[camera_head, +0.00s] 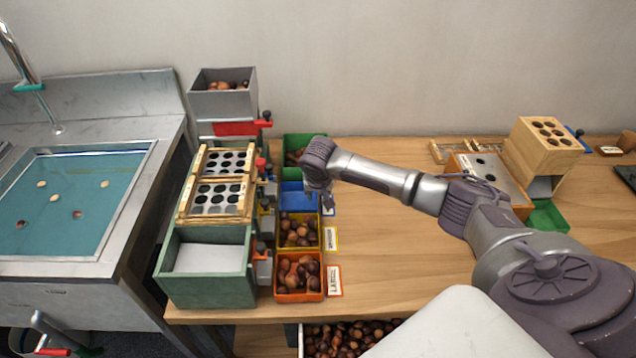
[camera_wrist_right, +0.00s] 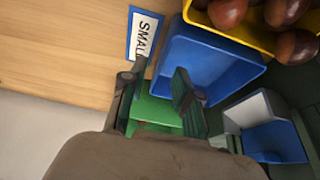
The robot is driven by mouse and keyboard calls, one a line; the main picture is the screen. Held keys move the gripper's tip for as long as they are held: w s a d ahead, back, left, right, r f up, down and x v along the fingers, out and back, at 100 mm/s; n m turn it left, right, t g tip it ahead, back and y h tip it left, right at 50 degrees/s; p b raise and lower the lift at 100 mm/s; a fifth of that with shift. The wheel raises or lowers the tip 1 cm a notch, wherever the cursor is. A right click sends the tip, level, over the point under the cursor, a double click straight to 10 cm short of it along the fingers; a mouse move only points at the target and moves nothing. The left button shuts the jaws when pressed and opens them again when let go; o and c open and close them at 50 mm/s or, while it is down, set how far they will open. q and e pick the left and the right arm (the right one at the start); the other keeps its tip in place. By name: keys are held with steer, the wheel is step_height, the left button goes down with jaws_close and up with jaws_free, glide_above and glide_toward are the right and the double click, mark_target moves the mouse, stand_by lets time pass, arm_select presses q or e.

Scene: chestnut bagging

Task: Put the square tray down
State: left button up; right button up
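The blue square tray (camera_head: 292,197) stands in the row of bins on the table, behind a yellow bin of chestnuts. It looks empty in the right wrist view (camera_wrist_right: 215,55), with the SMALL label (camera_wrist_right: 144,33) beside it. My right gripper (camera_head: 328,207) points down at the tray's label side. In the wrist view, its fingers (camera_wrist_right: 157,88) are apart, close to the tray's corner; whether they touch the tray cannot be told. A green bin (camera_wrist_right: 150,125) shows between and below them. My left gripper is not in view.
The yellow bin (camera_head: 317,234) and orange bin (camera_head: 301,297) hold chestnuts. The sorting stand with a holed wooden-framed top (camera_head: 181,216) is left of the bins. A wooden holed block (camera_head: 545,158) stands at right. Bare tabletop (camera_head: 400,250) lies between.

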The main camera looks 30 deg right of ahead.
steer(key=v, duration=0.9)
